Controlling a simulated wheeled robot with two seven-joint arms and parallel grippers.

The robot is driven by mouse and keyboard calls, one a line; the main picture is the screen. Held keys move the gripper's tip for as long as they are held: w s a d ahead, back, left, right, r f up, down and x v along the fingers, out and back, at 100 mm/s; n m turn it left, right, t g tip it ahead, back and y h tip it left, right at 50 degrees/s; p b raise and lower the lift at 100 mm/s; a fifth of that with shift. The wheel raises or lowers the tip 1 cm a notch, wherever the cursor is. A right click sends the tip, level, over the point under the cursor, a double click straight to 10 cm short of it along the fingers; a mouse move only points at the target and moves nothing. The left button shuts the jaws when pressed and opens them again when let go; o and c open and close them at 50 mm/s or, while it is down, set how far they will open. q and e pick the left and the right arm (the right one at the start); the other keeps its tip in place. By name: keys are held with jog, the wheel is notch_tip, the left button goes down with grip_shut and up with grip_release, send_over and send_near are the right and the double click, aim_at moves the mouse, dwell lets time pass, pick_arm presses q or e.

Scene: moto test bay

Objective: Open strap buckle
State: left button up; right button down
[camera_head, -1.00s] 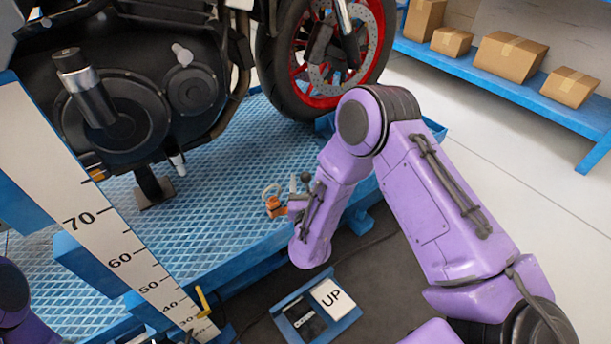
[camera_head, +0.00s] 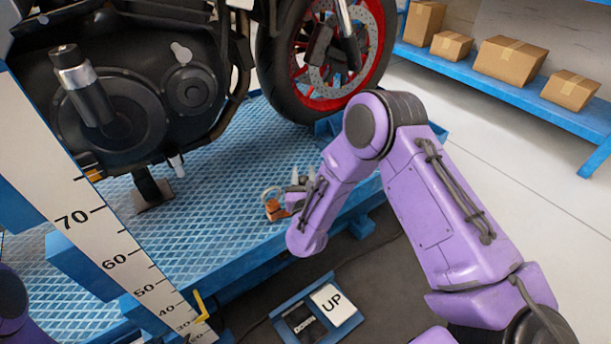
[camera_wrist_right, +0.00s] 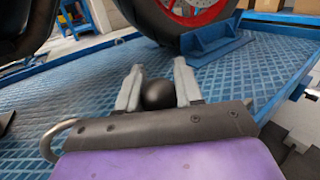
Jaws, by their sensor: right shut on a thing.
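In the right wrist view, the fingers (camera_wrist_right: 159,88) are shut on a round black knob (camera_wrist_right: 159,95), and a curved metal hook (camera_wrist_right: 55,140) shows at the left behind the gripper body. The left gripper is out of view.
The motorcycle's engine (camera_head: 110,115) and front wheel (camera_head: 325,100) stand over the blue ribbed platform (camera_head: 215,215). A tall numbered scale (camera_head: 85,215) rises at the left. A blue shelf (camera_head: 500,85) with boxes stands back right.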

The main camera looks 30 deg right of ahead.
jog(key=c, duration=0.7)
grip_release()
jog(key=shift+c, duration=0.2)
jog(key=p+v, duration=0.2)
jog(key=v, duration=0.8)
jog(key=shift+s+a, duration=0.15)
jog(key=shift+s, duration=0.2)
jog(key=shift+s+f, duration=0.1)
jog(key=shift+f, duration=0.05)
